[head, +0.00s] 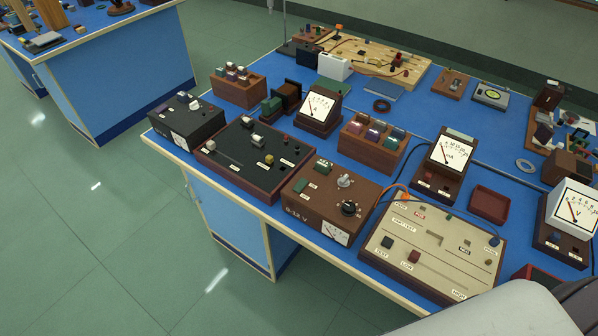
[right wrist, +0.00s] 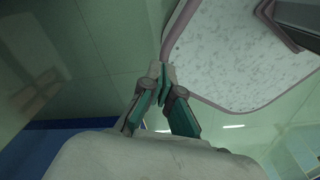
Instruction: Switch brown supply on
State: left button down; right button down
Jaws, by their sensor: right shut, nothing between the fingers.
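The brown supply (head: 301,206) is a brown box marked 0-12 V near the front edge of the blue bench. Its top has a pale silver knob (head: 344,181), a black dial (head: 350,208) and green parts on its left side. A small meter sits at its front right corner. Its switch position is too small to tell. My right gripper (right wrist: 163,82) is shut and empty in the right wrist view, away from the supply, which that view does not show. My left gripper is in neither view.
A black box (head: 186,124) and a dark panel with terminals (head: 240,180) stand left of the supply. A cream panel (head: 435,240) with an orange lead stands right. A wooden rack (head: 373,146) stands behind. Another blue bench (head: 110,75) is at upper left; floor between is clear.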

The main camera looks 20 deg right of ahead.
jog(key=shift+d, duration=0.15)
jog(key=w+r+t+p, duration=0.1)
jog(key=w+r+p, duration=0.1)
jog(key=w+r, duration=0.5)
jog(key=w+r+t+p, duration=0.1)
jog(key=w+r, duration=0.5)
jog(key=w, duration=0.4)
jog(key=w+a+r+n+t+y+p, duration=0.1)
jog(key=w+r, duration=0.6)
jog(key=r, duration=0.5)
jog(key=w+a+r+n+t+y+p, duration=0.1)
jog(key=w+r+n+t+p, duration=0.1)
jog(key=w+r, duration=0.6)
jog(key=w+a+r+n+t+y+p, duration=0.1)
jog(key=w+r, duration=0.7)
jog(key=r, duration=1)
jog(key=shift+a+r+n+y+p, duration=0.2)
jog(key=shift+a+n+y+p, duration=0.1)
jog(key=shift+a+n+y, duration=0.1)
jog(key=w+d+r+n+t, duration=0.1)
jog(key=w+r, duration=0.3)
jog(key=r, duration=0.1)
jog(key=shift+d+r+y, duration=0.15)
jog(key=shift+d+y, duration=0.05)
jog(key=shift+y, duration=0.2)
